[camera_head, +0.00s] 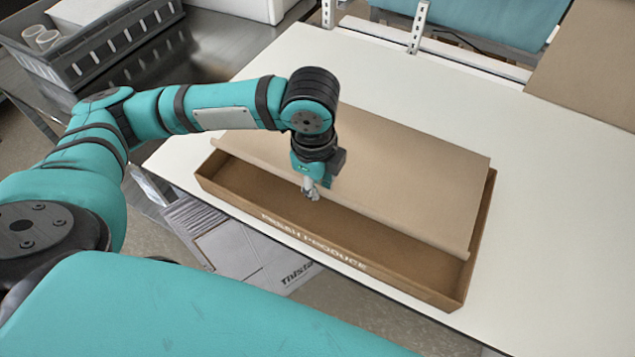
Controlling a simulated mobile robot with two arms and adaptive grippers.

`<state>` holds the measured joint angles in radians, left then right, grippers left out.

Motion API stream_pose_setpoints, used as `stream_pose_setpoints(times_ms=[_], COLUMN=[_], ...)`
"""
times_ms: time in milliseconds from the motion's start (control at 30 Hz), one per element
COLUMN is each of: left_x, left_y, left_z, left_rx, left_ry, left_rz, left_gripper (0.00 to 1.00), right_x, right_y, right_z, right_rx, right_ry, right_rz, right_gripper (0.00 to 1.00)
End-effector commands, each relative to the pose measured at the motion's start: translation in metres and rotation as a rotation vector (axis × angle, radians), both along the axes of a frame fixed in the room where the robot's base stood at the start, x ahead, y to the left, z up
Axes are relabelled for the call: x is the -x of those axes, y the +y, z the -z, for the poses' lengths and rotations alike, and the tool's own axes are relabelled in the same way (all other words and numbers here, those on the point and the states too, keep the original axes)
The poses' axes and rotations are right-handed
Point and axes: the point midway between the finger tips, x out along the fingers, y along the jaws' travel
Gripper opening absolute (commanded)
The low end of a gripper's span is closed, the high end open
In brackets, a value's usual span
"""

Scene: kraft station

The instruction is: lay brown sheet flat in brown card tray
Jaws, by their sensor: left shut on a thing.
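The brown card tray (452,299) lies on the white table near its front edge, with "FRESH PRODUCE" printed on its front wall. The brown sheet (420,175) lies over the back part of the tray and sticks out past its back left corner. Its front edge hangs over the tray's inside, and a strip of the tray floor shows in front of it. My left gripper (311,193) points down at the sheet's front edge, left of its middle, and is shut on the sheet. The fingertips are small here. My right gripper is not in view.
A grey crate (105,45) with white rolls (42,38) stands on a metal surface at the upper left. More brown card (590,62) lies at the table's upper right. Metal brackets (418,27) stand at the back. The table (560,230) is clear right of the tray.

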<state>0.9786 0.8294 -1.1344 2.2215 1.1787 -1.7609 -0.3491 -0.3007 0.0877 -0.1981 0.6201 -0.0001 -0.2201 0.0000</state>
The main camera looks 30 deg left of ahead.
Motion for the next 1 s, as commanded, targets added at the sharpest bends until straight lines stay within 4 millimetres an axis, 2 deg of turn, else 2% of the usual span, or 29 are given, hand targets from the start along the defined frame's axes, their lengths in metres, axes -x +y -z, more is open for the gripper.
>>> stream_pose_setpoints(times_ms=[300, 1000], left_x=[0.0, 0.0], left_y=[0.0, 0.0], left_z=[0.0, 0.031], left_rx=[0.0, -0.001], left_ry=[0.0, -0.004], left_rz=[0.0, -0.001], left_gripper=[0.0, 0.0], right_x=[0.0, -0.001], right_y=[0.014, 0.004], right_z=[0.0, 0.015], right_rx=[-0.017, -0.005], right_ry=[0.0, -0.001], right_rz=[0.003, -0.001], right_gripper=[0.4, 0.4])
